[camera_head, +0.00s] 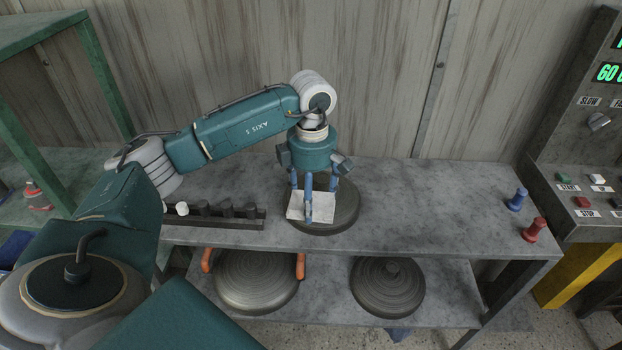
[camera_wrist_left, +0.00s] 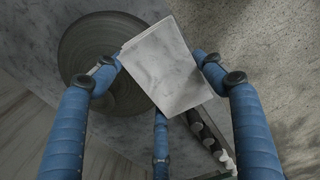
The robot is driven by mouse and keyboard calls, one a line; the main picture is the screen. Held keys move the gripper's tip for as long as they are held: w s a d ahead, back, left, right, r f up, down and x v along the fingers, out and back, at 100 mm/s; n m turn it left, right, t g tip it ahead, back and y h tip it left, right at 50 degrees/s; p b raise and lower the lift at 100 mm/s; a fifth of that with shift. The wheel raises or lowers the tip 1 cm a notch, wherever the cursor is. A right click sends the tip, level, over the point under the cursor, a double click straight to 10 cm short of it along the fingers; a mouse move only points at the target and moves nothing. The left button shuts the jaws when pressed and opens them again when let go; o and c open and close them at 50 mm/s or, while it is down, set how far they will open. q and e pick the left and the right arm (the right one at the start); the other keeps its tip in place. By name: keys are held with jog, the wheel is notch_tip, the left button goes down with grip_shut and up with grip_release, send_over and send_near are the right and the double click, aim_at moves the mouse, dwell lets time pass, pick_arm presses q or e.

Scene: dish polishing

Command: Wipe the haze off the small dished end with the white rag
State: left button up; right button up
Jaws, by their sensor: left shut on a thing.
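My left gripper (camera_head: 312,205), with blue fingers, points down at the middle of the workbench. It is shut on the white rag (camera_head: 322,209), a flat square cloth with faint grey marks. The rag also shows between the fingers in the left wrist view (camera_wrist_left: 172,70). A round dark-grey dished end (camera_head: 347,210) lies on the bench under the gripper, partly hidden by rag and fingers. In the left wrist view this dished end (camera_wrist_left: 82,55) shows ring marks, and the rag overlaps its edge. I cannot tell whether the rag touches it. My right gripper is not in view.
A dark rack (camera_head: 225,221) with several stubs and one white piece stands left on the bench. Two more round discs, one left (camera_head: 250,285) and one right (camera_head: 387,295), lie on the lower shelf. Blue (camera_head: 518,199) and red (camera_head: 534,230) pegs stand right. The bench between is clear.

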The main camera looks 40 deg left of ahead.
pick_arm(q)
notch_tip(320, 180, up, 3)
jog(key=shift+d+f+p, duration=0.15)
jog(key=shift+p, duration=0.55)
notch_tip(320, 180, up, 2)
jog(key=shift+p, duration=0.6)
jog(key=shift+r, duration=0.25)
jog(key=shift+f, duration=0.1)
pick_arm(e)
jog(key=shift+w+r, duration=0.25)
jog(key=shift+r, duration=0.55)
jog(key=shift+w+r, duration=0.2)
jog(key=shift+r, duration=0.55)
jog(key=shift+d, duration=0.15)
